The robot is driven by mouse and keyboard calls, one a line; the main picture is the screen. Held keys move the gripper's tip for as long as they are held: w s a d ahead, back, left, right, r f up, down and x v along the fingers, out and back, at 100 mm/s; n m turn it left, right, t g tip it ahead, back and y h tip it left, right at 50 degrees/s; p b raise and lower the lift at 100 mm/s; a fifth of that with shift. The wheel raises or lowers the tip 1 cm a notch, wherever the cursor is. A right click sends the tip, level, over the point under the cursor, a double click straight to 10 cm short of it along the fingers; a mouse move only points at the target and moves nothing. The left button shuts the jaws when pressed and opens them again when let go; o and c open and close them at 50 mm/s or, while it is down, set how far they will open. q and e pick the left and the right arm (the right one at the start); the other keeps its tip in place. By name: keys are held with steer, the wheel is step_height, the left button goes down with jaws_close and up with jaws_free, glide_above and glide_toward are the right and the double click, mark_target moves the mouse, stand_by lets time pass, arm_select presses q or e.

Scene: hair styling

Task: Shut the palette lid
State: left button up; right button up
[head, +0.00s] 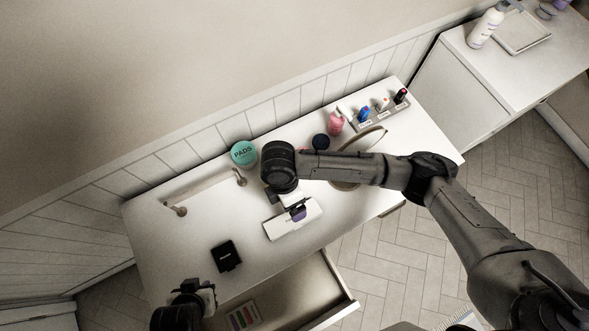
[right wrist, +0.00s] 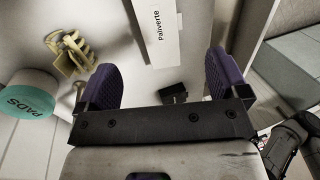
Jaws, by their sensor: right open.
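A white rectangular palette (head: 279,229) lies on the white table, partly under my right gripper in the head view. In the right wrist view a white panel (right wrist: 155,48) lettered "Paliverte" shows beyond and between the fingers; how far its lid stands open I cannot tell. My right gripper (head: 298,211) is over the palette, its purple fingers (right wrist: 165,85) spread apart with nothing between them. Whether it touches the palette is unclear. My left gripper (head: 193,289) is at the table's front left, away from the palette; its fingertips are too small to read.
A small black case (head: 226,256) lies left of the palette. A teal PADS tub (head: 243,153) stands behind, and a pink bottle (head: 335,123) and a labelled holder (head: 378,119) are at the back right. An open drawer (head: 318,292) juts out in front. The table's left is mostly clear.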

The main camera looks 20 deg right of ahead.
steer(key=p+x, duration=0.1)
steer(key=x, duration=0.8)
steer(key=shift+f+p, duration=0.2)
steer(key=shift+p, duration=0.15)
steer(key=shift+c, duration=0.2)
steer(key=c, duration=0.9)
steer(key=shift+s+d+f+t, duration=0.1)
steer(key=shift+s+f+t, duration=0.2)
steer(key=shift+t, duration=0.9)
steer(key=o, duration=0.9)
steer(key=shift+o, duration=0.2)
steer(key=shift+r, duration=0.15)
